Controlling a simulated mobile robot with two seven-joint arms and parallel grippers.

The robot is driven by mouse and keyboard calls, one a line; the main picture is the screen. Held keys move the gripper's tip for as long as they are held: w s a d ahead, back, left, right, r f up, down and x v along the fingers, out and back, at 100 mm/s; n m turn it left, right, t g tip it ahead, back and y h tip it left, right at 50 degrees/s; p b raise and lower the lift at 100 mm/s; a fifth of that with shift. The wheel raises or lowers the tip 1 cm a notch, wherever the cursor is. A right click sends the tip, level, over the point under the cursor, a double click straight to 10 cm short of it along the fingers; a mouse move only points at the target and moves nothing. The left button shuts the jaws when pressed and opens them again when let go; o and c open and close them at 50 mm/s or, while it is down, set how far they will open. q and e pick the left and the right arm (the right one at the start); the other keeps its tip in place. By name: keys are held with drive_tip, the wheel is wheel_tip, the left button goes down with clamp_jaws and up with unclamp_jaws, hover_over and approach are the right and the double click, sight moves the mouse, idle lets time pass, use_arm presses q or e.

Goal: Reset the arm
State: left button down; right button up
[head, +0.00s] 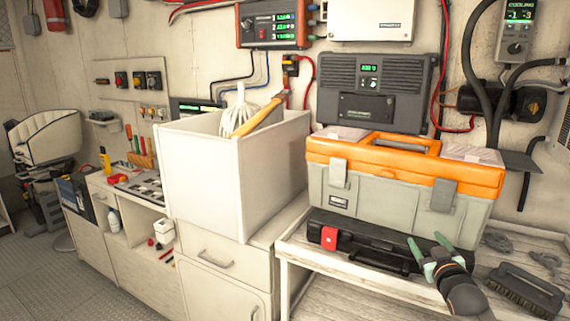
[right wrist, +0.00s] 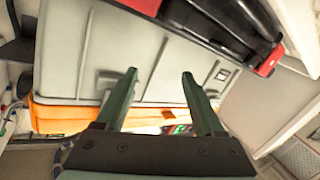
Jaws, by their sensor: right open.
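My right gripper (head: 428,244) is open and empty, its two green fingers raised in front of the grey toolbox (head: 385,206) with the orange lid (head: 398,160). In the right wrist view the open fingers (right wrist: 159,74) stand apart with the toolbox's grey wall (right wrist: 140,45) beyond them and nothing between them. I cannot tell whether the fingertips touch the toolbox. The toolbox sits on a black case (head: 365,247) with a red latch, which also shows in the right wrist view (right wrist: 225,25). My left gripper is out of view.
A workbench shelf (head: 298,252) carries the case, and a black brush (head: 525,291) lies at its right. A white bin (head: 200,185) holding a whisk-like tool and a wooden-handled tool stands left of the toolbox. Power units and cables hang on the wall. Floor (head: 60,285) is clear at lower left.

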drive_tip(key=s+a+f+g+y, duration=0.1)
drive_tip(key=s+a+f+g, duration=0.1)
drive_tip(key=s+a+f, duration=0.55)
drive_tip(key=s+a+f+g+y, duration=0.25)
drive_tip(key=s+f, duration=0.65)
drive_tip(key=f, duration=0.5)
drive_tip(key=s+a+f+g, duration=0.1)
drive_tip(key=s+a+f, duration=0.1)
drive_tip(key=s, duration=0.6)
drive_tip(key=s+a+f+g, duration=0.1)
drive_tip(key=s+a+f, duration=0.2)
drive_tip(key=s, duration=0.5)
drive_tip(key=s+a+f+g, duration=0.1)
drive_tip(key=s+a+f, duration=0.2)
drive_tip(key=s, duration=0.5)
drive_tip(key=shift+a+f+y, duration=0.25)
drive_tip(key=shift+f+y, duration=0.1)
drive_tip(key=shift+f, duration=0.5)
